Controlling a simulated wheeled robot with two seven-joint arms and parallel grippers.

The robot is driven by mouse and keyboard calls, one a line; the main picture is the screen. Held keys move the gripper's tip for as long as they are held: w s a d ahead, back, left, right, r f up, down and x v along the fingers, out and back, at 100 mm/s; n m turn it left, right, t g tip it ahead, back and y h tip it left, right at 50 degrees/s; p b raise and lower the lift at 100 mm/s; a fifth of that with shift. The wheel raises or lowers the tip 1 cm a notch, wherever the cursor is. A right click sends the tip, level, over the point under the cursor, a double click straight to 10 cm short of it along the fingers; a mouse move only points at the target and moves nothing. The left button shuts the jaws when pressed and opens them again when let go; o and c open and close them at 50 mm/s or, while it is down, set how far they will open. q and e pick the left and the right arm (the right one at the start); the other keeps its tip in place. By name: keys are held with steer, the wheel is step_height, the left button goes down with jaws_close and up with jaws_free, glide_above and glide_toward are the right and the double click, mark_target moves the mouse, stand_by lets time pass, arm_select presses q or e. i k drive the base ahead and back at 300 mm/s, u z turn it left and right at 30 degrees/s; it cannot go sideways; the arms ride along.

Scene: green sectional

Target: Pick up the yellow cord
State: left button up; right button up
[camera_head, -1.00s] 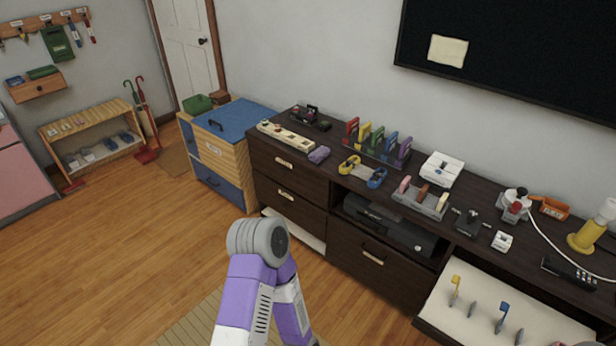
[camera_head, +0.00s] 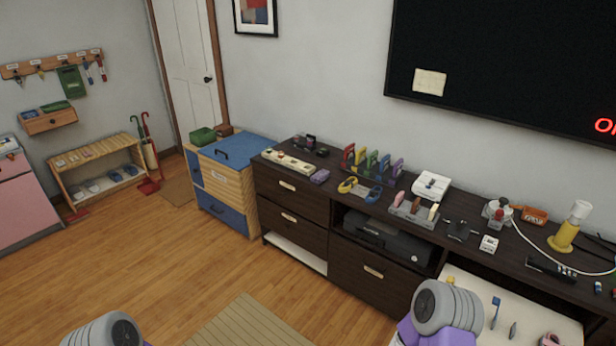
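A small yellow looped item (camera_head: 347,185), which looks like the yellow cord, lies on top of the dark brown cabinet (camera_head: 292,222). A similar blue looped item (camera_head: 374,194) lies just to its right. Purple and grey links of my arms show at the bottom edge of the head view, at the left and right of centre.
A rack of coloured handles (camera_head: 371,163) stands behind the yellow item, and a grey holder (camera_head: 414,211) to its right. A purple object (camera_head: 320,176) lies to its left. A pale drawer (camera_head: 505,310) is open at the lower right.

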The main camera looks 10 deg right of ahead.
mark_target(349, 186)
steer(key=u, duration=0.35)
steer(key=i, duration=1.9)
steer(key=z, duration=1.3)
steer(key=i, duration=0.9)
steer(key=z, duration=0.9)
